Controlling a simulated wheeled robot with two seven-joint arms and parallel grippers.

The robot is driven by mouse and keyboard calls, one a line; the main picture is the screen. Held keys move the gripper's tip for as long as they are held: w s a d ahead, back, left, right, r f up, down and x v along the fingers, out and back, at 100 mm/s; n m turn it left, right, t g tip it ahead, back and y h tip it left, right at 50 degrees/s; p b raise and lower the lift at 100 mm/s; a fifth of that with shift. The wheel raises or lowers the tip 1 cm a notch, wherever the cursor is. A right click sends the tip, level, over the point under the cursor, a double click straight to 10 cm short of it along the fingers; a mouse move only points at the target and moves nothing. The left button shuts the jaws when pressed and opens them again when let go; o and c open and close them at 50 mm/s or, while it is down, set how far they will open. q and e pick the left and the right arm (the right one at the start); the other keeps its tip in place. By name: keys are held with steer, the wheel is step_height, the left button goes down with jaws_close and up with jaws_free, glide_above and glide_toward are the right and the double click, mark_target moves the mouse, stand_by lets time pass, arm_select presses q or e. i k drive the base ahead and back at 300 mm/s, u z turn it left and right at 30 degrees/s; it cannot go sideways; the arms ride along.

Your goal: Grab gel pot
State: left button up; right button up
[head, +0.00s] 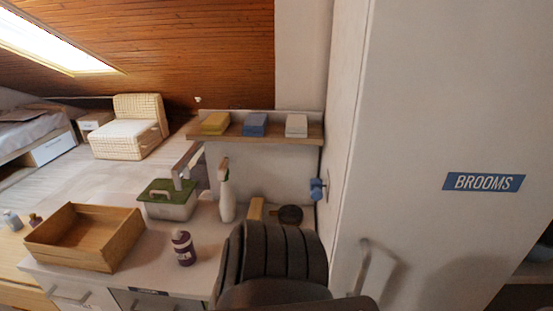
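A small dark purple pot (183,248) with a pale label stands upright on the white counter (160,273). It looks like the gel pot, but its lettering is too small to read. It is to the right of the open wooden box and nothing is touching it.
An open wooden box (85,238) is on the counter's left. A clear bin with a green lid (168,200) and a white spray bottle (227,196) stand behind the pot. A shelf (264,130) holds folded cloths.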

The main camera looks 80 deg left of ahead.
mark_target(184, 248)
steer(key=u, duration=0.05)
steer(key=i, duration=0.6)
steer(key=u, duration=2.2)
